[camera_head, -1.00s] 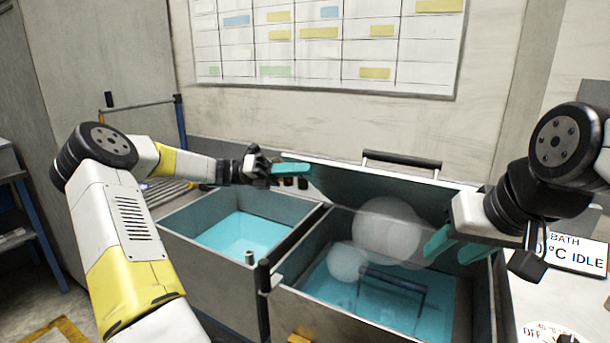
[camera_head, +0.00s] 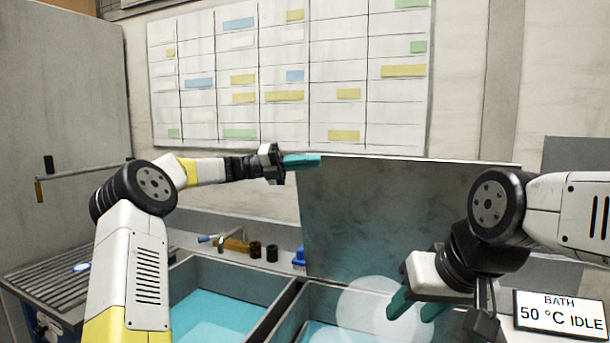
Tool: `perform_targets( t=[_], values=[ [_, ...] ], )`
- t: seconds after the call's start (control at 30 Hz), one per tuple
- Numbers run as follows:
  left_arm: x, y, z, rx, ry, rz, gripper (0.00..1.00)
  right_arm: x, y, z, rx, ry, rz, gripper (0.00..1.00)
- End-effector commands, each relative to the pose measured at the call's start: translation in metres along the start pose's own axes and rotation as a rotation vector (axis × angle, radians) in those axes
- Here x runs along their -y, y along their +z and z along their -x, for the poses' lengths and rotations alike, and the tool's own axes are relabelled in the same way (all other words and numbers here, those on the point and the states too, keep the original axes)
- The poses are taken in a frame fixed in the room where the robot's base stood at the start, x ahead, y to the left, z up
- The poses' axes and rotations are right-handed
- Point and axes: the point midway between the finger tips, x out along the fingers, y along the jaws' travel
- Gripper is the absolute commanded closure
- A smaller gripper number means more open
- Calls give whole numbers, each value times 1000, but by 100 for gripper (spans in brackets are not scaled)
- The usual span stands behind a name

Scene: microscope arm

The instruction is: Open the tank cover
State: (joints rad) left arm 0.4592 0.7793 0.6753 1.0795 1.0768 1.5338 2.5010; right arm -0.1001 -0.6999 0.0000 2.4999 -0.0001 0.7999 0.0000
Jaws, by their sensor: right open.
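The tank cover (camera_head: 390,215) is a large grey panel standing raised, near upright, at the back of the right tank (camera_head: 290,318). Its handle does not show. My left gripper (camera_head: 303,161) has teal fingers at the cover's upper left corner; I cannot tell whether they touch it or how far apart they are. My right gripper (camera_head: 418,305) is open, with its teal fingers pointing down-left in front of the cover's lower right part, over the tank. Pale round vapour puffs and my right arm hide part of the tank.
A second open tank (camera_head: 180,282) with blue liquid lies to the left. Small fittings (camera_head: 255,250) stand on the ledge behind it. A sign (camera_head: 560,315) reading BATH 50 °C IDLE stands at right. A wall chart (camera_head: 290,80) hangs behind.

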Motion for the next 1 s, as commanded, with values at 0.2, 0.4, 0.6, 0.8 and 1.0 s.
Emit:
perform_targets(
  t=[0.2, 0.4, 0.6, 0.8, 1.0],
  values=[
    [-2, 20, -8, 4, -3, -4, 100, 0, 0, 0, 0, 0, 0, 57],
    [-4, 28, -10, 4, -2, -4, 100, 0, 0, 0, 0, 0, 0, 57],
    [-4, 28, -10, 3, -2, -3, 100, 0, 0, 0, 0, 0, 0, 57],
    [-4, 28, -10, 3, -1, -3, 100, 0, 0, 0, 0, 0, 0, 57],
    [-5, 28, -1, 4, 0, -3, 100, 0, 0, 0, 0, 0, 0, 57]
  ],
)
